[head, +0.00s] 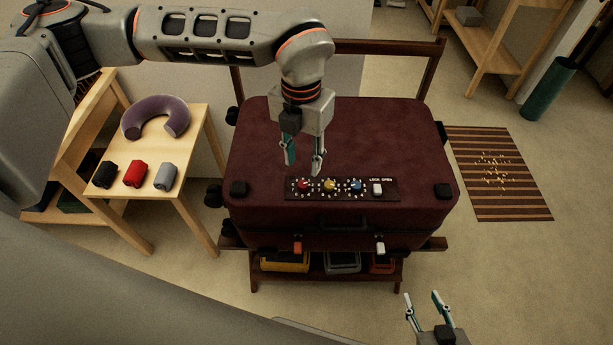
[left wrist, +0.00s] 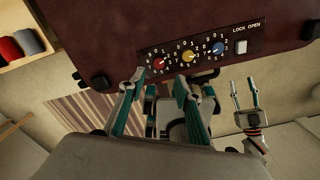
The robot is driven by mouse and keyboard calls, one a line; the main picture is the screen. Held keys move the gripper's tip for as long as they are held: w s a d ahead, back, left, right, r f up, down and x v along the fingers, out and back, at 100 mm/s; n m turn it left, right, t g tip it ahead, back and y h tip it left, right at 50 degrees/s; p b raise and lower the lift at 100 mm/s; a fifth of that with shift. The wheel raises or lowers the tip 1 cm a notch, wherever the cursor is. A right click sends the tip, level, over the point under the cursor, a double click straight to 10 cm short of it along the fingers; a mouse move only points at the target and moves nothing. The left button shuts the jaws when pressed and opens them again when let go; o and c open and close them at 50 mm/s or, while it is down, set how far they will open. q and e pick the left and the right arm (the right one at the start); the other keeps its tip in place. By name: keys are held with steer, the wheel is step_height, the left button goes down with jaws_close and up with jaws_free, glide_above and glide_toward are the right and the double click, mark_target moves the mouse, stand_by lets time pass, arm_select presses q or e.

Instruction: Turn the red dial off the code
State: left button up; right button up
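The red dial (head: 303,185) is the leftmost of three dials on the dark panel (head: 390,195) on top of the maroon suitcase (head: 400,140). The red dial also shows in the left wrist view (left wrist: 159,63), ringed by white digits; which digit it points to is too small to tell. My left gripper (head: 304,168) is open and empty above the lid, just behind the red dial. In the left wrist view its fingertips (left wrist: 160,79) are spread with the red dial between and beyond them; no contact is visible. My right gripper (head: 424,296) is open and empty, in front of the suitcase.
The yellow dial (head: 329,186), blue dial (head: 355,187) and white lock switch (head: 378,189) sit close to the right of the red dial. A wooden table (head: 193,135) with a purple neck pillow (head: 157,117) stands left. A striped mat (head: 500,205) lies on the floor right.

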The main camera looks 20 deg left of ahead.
mark_target(303, 184)
arm_select(q)
steer(key=shift+w+a+f, duration=0.1)
steer(key=shift+a+f, duration=0.1)
steer(key=shift+f, duration=0.1)
steer(key=shift+d+f+b, duration=0.1)
steer(key=shift+f+b, duration=0.2)
steer(key=shift+f, duration=3.25)
jaws_close()
